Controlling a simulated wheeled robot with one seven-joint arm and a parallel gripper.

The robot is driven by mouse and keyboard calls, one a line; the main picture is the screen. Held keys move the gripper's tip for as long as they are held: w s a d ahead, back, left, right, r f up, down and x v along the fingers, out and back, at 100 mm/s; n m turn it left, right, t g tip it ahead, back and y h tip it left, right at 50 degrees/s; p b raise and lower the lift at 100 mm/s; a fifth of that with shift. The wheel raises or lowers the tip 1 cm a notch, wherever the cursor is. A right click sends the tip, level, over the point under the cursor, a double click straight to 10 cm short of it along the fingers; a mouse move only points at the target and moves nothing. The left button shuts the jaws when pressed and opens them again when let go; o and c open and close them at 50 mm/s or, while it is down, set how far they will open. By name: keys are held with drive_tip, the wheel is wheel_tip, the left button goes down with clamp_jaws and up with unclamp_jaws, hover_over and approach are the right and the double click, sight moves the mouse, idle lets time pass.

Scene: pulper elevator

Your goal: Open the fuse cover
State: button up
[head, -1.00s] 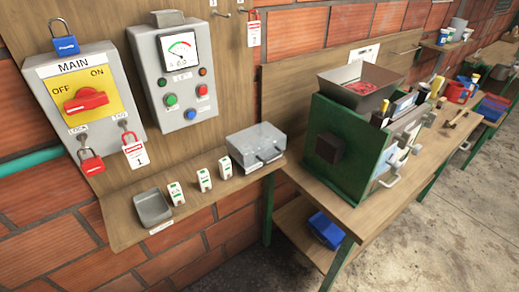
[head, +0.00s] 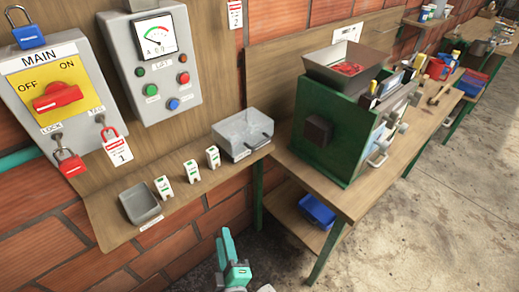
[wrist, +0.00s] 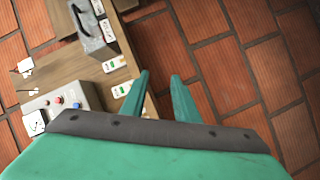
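The fuse cover (head: 240,137) is a clear greyish box with a dark handle on its front. It sits at the right end of the wooden shelf in the head view and looks closed. My gripper is teal; part of it (head: 233,272) shows at the bottom of the head view, below and apart from the shelf. In the wrist view my gripper (wrist: 160,75) has two teal fingers apart with nothing between them. A grey box-like thing (wrist: 95,38) is at upper left there; I cannot tell whether it is the cover.
Several white fuses (head: 190,171) stand left of the cover, then a grey tray (head: 141,204). The main switch box (head: 60,92) and meter panel (head: 160,65) hang above. A green machine (head: 325,125) stands on the bench at right. Brick wall lies below the shelf.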

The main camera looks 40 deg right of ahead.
drive_tip(key=w+d+r+n+h, duration=0.2)
drive_tip(key=w+d+r, duration=0.3)
drive_tip(key=d+r, duration=0.25)
drive_tip(key=n+g+h, duration=0.1)
drive_tip(key=g+h, duration=0.2)
approach(261, 144)
drive_tip(key=shift+t, duration=0.3)
drive_tip(key=x, duration=0.8)
drive_tip(key=shift+d+f, duration=0.2)
drive_tip(key=shift+f, duration=0.05)
drive_tip(key=shift+w, duration=0.1)
clamp_jaws()
